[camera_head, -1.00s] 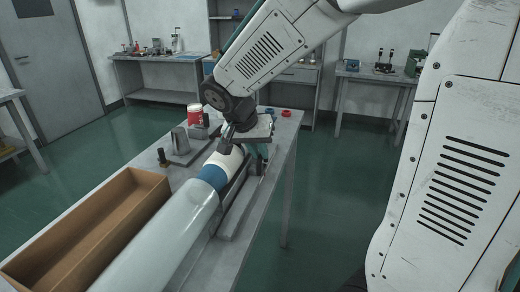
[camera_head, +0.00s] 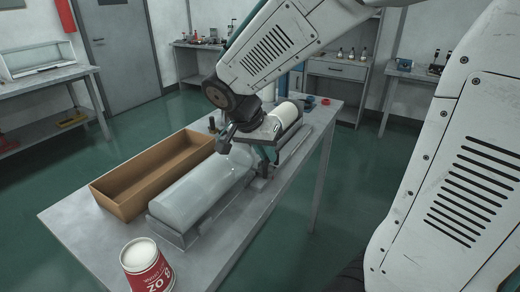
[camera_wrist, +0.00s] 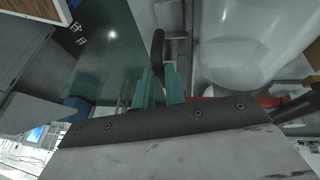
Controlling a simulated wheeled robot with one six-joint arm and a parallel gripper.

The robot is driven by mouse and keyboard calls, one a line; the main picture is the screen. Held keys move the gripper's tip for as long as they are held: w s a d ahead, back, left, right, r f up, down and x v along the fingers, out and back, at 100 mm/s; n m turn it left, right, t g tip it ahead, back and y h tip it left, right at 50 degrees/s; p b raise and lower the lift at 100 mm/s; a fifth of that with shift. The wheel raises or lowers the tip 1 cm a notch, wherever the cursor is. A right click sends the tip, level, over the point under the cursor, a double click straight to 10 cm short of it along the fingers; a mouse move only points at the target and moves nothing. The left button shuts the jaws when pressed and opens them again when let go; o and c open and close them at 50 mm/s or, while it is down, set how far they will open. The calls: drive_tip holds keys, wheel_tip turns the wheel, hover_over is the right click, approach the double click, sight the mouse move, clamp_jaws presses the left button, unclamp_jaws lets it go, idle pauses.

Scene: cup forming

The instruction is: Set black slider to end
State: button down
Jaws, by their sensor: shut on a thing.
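The black slider (camera_wrist: 157,48) shows in the wrist view as a dark rounded handle at the fingertips. My gripper (camera_wrist: 160,78) has two teal fingers, close together and shut on the slider. In the head view my gripper (camera_head: 267,165) reaches down at the right side of the forming device, about midway along it. The slider is mostly hidden there by the gripper. The device holds a large clear cylinder (camera_head: 190,197) at its near half and a white cylinder (camera_head: 288,114) beyond my gripper. A rail (camera_head: 292,150) runs along its right side.
The device stands on a grey table (camera_head: 85,222). An open brown box (camera_head: 110,200) lies to its left. A red and white cup (camera_head: 147,266) stands at the near edge. The floor right of the table is clear.

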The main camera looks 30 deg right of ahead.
drive_tip(key=shift+w, duration=0.1)
idle(0.3)
drive_tip(key=c, duration=1.5)
unclamp_jaws()
drive_tip(key=shift+o, duration=0.2)
drive_tip(key=v, duration=0.8)
drive_tip(key=s+a+f+n+t+y, duration=0.1)
drive_tip(key=s+n+y, duration=0.4)
drive_tip(key=s+n, duration=0.7)
drive_tip(key=s+a+f, duration=0.1)
drive_tip(key=s, duration=0.4)
drive_tip(key=shift+s+f, duration=0.2)
drive_tip(key=shift+s, duration=0.2)
